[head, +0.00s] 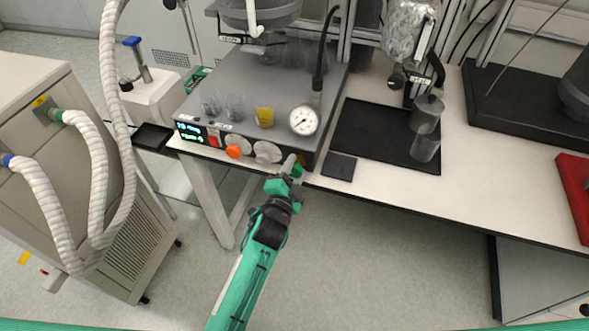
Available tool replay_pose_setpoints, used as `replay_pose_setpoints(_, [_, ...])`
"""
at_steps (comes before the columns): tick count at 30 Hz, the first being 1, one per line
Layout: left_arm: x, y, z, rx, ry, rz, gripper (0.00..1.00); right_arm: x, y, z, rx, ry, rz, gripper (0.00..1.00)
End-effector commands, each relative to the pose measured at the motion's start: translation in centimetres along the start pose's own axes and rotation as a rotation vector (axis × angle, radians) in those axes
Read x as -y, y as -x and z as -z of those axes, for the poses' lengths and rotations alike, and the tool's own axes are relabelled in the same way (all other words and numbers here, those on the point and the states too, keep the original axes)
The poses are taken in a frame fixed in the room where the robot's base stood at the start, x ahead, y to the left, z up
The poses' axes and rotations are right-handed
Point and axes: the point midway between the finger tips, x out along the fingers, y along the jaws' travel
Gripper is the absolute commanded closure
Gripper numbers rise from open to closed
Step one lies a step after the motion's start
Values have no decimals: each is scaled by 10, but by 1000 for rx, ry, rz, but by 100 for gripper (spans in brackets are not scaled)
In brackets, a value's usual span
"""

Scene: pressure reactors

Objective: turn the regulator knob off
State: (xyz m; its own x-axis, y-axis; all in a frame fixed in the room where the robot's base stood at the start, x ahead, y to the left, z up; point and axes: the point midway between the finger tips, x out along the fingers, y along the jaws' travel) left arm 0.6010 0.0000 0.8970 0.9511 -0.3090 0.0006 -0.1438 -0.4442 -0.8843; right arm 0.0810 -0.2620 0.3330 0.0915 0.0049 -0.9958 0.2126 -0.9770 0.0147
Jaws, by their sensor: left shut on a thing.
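A grey reactor unit (262,90) stands on the bench with a round white pressure gauge (304,120) at its front right corner. My left gripper (290,164), on a green arm, reaches up from below and is shut on this knob. My right gripper is not in view.
The front panel also has a lit display (190,132), an orange knob (233,151) and a pale dial (267,152), close left of my gripper. A black mat (375,132) with grey metal cylinders (425,148) lies to the right. Ribbed white hoses (108,80) hang at left.

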Motion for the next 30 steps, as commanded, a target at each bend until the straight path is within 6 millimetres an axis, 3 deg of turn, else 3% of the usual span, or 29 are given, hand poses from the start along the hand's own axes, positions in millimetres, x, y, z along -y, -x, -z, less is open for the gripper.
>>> replay_pose_setpoints(2, [-2,0,-1,2,2,-3,83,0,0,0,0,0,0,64])
replay_pose_setpoints(3, [-2,0,-1,2,2,-3,57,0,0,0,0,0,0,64])
replay_pose_setpoints(6, [-2,0,-1,2,2,-3,39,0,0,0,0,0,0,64])
replay_pose_setpoints(14, [-1,0,0,1,0,-1,39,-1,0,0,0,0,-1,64])
replay_pose_setpoints(19, [-2,11,-1,1,0,-2,39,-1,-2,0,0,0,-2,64])
replay_pose_setpoints(30, [-3,80,-2,2,1,-3,39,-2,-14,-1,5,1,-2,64])
